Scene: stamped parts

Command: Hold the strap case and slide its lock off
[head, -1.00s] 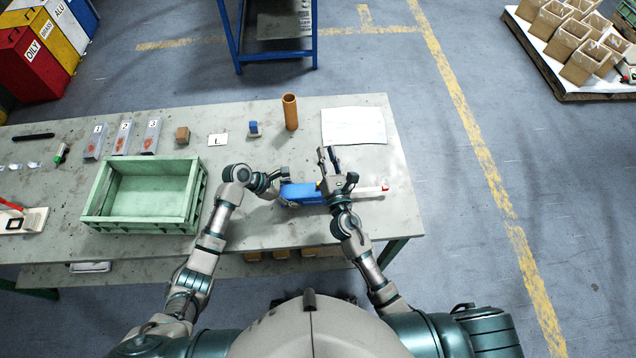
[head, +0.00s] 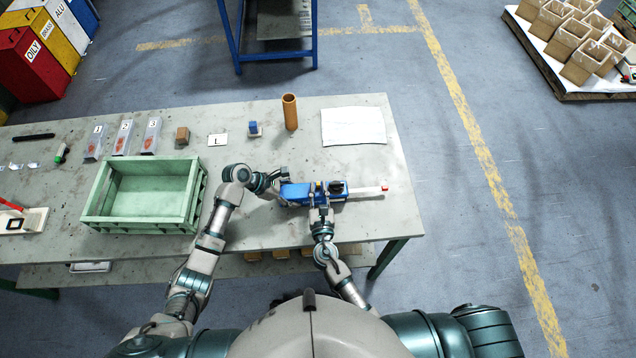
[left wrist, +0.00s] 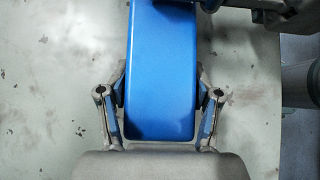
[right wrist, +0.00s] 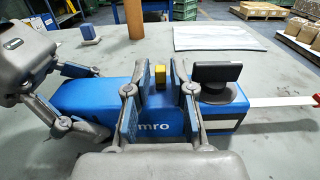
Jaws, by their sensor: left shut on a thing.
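The blue strap case (head: 297,193) lies on the table; its plain end fills the middle of the left wrist view (left wrist: 160,85). My left gripper (head: 279,186) is shut on that end, one finger along each side. A yellow piece (right wrist: 160,75) stands on top of the case, and a black part with a round base (right wrist: 222,84) sits right of it. A white strap with a red tip (head: 368,191) sticks out at the right. My right gripper (right wrist: 159,92) is open at the case's near side, its fingers apart on either side of the yellow piece.
A green crate (head: 142,225) stands left of my left arm. Behind the case are a brown tube (head: 290,112), a small blue-topped block (head: 253,129) and a white sheet (head: 353,126). The table's right end is clear.

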